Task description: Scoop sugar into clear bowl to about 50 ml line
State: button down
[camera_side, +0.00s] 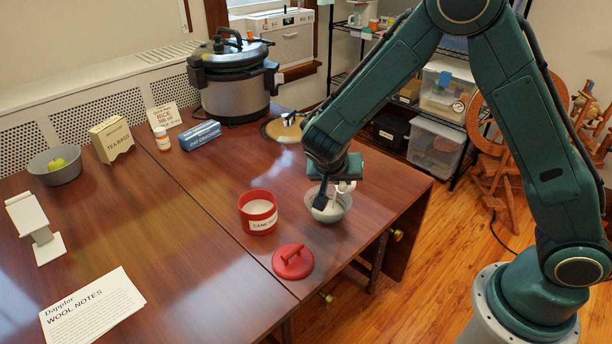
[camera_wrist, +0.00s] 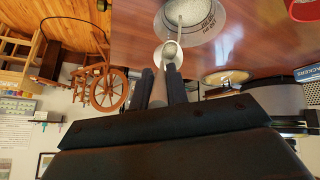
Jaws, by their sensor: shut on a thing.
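The clear bowl (camera_side: 333,215) stands near the table's right edge, under my gripper. It shows dark printed markings on its wall in the wrist view (camera_wrist: 207,24), with whitish content inside; I cannot read the level. My gripper (camera_wrist: 165,90) is shut on a pale scoop (camera_wrist: 171,50), whose head is at the bowl's rim in the wrist view. My gripper (camera_side: 328,190) is also over the bowl in the side view, partly hiding it. The red sugar canister (camera_side: 258,226) stands open left of the bowl, with white sugar inside. It partly shows in the wrist view (camera_wrist: 304,11).
A red lid (camera_side: 292,262) lies in front of the canister. A paper (camera_side: 92,308), a white stand (camera_side: 40,235) and a grey bowl (camera_side: 56,174) are at left. A blue box (camera_side: 200,135) and a large cooker (camera_side: 233,90) stand at the back. The middle table is clear.

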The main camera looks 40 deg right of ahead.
jog(key=shift+w+a, duration=0.1)
dwell(0.3)
jog(key=shift+a+f, duration=0.15)
dwell(0.4)
jog(key=shift+s+d+r+y, duration=0.15)
jog(key=shift+d+r+y, duration=0.3)
jog(key=shift+d, duration=0.1)
jog(key=shift+s+d+r+y, duration=0.15)
jog(key=shift+d+r+y, duration=0.3)
jog(key=shift+d, duration=0.1)
jog(key=shift+s+d+r+m+t+y, duration=0.25)
jog(key=shift+d+r+y, duration=0.15)
jog(key=shift+d+y, duration=0.3)
jog(key=shift+s+d+r+m+t+y, duration=0.25)
jog(key=shift+d+r+y, duration=0.1)
jog(key=shift+d+y, duration=0.35)
jog(key=shift+d, duration=0.15)
